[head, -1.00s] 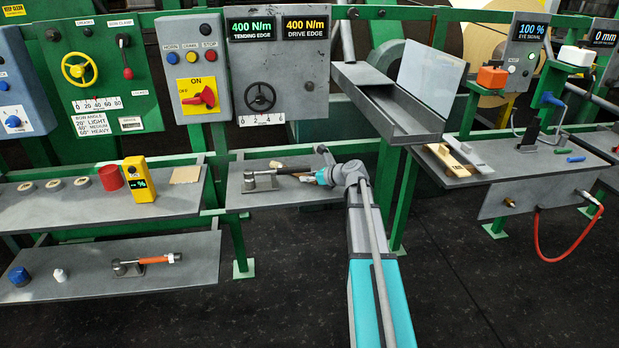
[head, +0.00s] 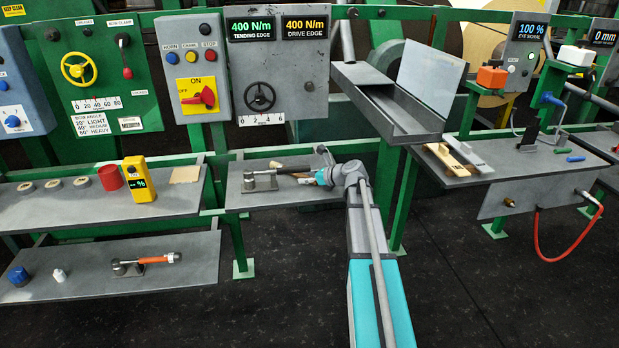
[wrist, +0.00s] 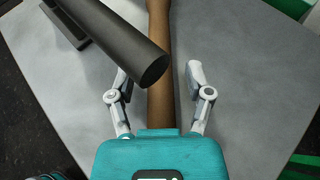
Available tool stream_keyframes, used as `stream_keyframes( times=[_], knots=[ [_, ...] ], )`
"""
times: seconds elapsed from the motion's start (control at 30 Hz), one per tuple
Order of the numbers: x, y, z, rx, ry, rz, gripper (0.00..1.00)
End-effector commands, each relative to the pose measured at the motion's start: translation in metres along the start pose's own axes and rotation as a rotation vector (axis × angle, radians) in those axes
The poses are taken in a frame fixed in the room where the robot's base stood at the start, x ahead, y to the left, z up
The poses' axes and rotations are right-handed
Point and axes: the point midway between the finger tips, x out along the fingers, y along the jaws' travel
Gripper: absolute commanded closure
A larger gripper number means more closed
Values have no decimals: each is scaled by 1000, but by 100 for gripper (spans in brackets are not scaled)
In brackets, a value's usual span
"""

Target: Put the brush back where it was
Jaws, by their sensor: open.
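A brown wooden handle (wrist: 160,105) runs lengthwise between my gripper's fingers in the wrist view, with its far part passing behind a dark tube. It also shows in the head view (head: 290,170). I see no bristles, so I cannot tell for certain that it is the brush. My gripper (wrist: 160,82) is open, one finger on each side of the handle with gaps. In the head view my gripper (head: 320,177) is low over the middle grey shelf (head: 300,195); its fingertips are hard to make out.
The dark tube (wrist: 125,45) on a stand (head: 260,182) juts close to my left finger. A similar stand with an orange-handled tool (head: 152,260) lies on the lower shelf. The left shelf holds a red cup (head: 110,177) and yellow meter (head: 139,180). A grey trough (head: 390,100) hangs at upper right.

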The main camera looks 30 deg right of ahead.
Motion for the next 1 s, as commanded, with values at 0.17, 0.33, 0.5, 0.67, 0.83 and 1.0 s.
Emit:
stream_keyframes(
  times=[0.17, 0.33, 0.5, 0.67, 0.83, 1.0],
  knots=[
    [-13, 0, 2, 1, 0, -1, 34],
    [-36, 1, 3, 1, 0, -3, 34],
    [-65, 1, 4, 1, 0, -3, 34],
    [-90, 0, 4, 1, 0, -3, 34],
    [-110, 0, 3, 1, 0, -3, 34],
    [-120, -1, 2, 1, 0, -2, 34]
  ],
)
